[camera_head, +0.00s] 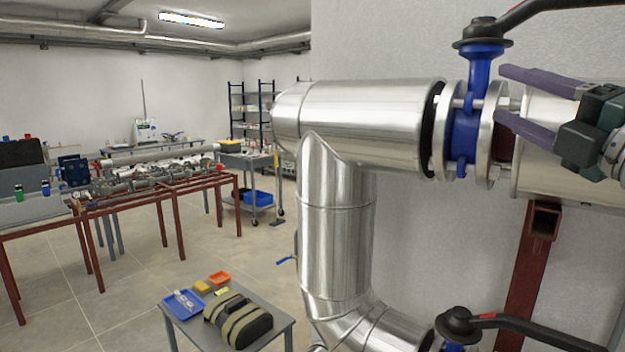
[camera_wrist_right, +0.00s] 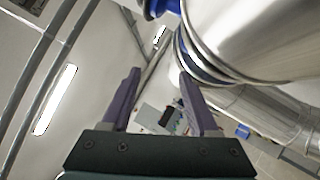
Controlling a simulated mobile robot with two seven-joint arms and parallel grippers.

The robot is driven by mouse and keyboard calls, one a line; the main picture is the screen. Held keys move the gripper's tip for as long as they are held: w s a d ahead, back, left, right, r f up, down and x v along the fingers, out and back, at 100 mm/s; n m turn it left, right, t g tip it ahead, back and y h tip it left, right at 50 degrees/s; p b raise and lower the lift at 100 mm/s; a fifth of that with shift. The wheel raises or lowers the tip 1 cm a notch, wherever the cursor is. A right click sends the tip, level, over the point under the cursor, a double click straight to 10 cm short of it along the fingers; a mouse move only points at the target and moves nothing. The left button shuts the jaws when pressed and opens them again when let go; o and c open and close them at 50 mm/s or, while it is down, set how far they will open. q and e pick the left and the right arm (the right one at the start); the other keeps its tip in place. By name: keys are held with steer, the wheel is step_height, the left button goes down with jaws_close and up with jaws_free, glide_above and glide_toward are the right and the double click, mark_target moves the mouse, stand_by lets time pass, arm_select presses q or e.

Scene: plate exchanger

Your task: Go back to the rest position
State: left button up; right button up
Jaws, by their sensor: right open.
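My right gripper (camera_head: 505,98) is at the upper right of the head view, in front of the silver pipe and close to the blue valve (camera_head: 465,125). Its two purple fingers are spread apart with nothing between them. In the right wrist view the fingers of the right gripper (camera_wrist_right: 163,95) are also apart and empty. The flange and blue valve body (camera_wrist_right: 190,45) lie just beyond and to the right of them there; I cannot tell whether anything touches. My left gripper is not in view.
A black valve handle (camera_head: 545,12) extends above the right gripper. A second black handle (camera_head: 530,330) is at the lower right. A large silver pipe (camera_head: 360,115) fills the middle. A small table (camera_head: 265,340) with a bag and trays stands below.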

steer(key=s+d+f+m+g+h, duration=0.2)
steer(key=s+f+m+g+h, duration=0.35)
steer(key=s+f+m, duration=0.5)
steer(key=s+d+f+m+g+h, duration=0.3)
steer(key=s+f+m+g+h, duration=0.3)
steer(key=s+f, duration=0.7)
steer(key=s+a+f+m+g+y, duration=0.1)
steer(key=s+f+m+g, duration=0.25)
steer(key=s, duration=0.65)
steer(key=s+a+f+m+g+y, duration=0.15)
steer(key=a+m+y, duration=0.25)
steer(key=a, duration=0.6)
step_height(320, 180, up, 17)
steer(key=p, duration=1.7)
steer(key=shift+w+r, duration=0.15)
steer(key=shift+r, duration=0.05)
steer(key=shift+f, duration=0.1)
